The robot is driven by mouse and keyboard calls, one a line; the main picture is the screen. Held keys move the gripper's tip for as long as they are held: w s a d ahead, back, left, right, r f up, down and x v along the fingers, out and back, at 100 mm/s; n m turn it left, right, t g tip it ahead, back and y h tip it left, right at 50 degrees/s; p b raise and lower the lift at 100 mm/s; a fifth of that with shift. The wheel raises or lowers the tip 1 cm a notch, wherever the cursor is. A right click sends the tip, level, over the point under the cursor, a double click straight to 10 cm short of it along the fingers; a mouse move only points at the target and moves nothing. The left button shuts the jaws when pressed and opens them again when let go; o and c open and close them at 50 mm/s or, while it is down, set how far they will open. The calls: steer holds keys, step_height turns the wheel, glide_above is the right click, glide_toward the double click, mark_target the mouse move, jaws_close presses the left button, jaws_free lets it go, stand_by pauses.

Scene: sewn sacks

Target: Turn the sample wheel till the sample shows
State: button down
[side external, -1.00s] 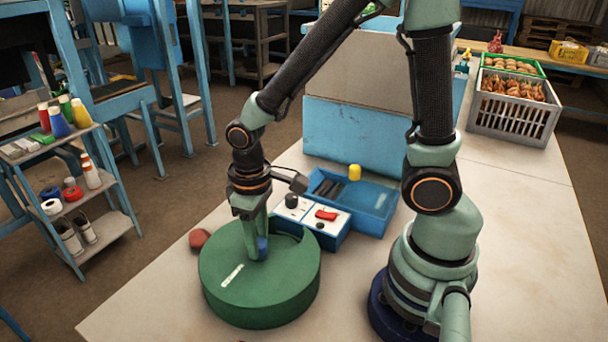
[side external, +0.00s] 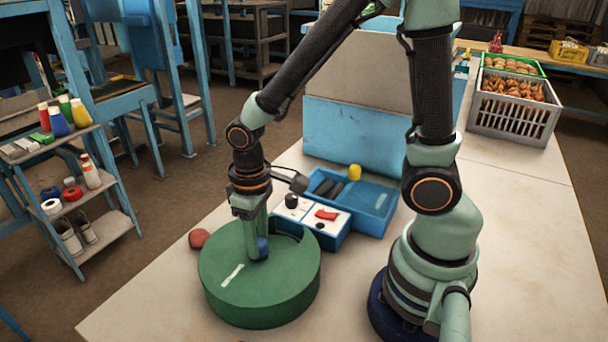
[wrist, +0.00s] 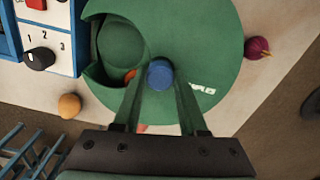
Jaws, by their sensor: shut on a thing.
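The sample wheel is a round green drum (side external: 285,292) with a white mark on its top. It also fills the middle of the wrist view (wrist: 205,45). A cut-out at its upper-left edge in the wrist view shows a green round surface, with a small orange patch (wrist: 130,75) at its border, partly hidden by a finger. A blue knob (wrist: 160,74) stands on the wheel's top. My gripper (side external: 259,252) points down and is shut on the knob, one finger on each side.
A blue-and-white box (side external: 322,222) with a red switch and a dial adjoins the wheel. A reddish item (side external: 199,238) lies left of the wheel. The front right table is clear.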

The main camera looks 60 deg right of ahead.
steer(key=shift+m, duration=0.5)
steer(key=shift+r+m, duration=0.1)
steer(key=shift+m, duration=6.6)
steer(key=shift+c, duration=2.2)
jaws_free()
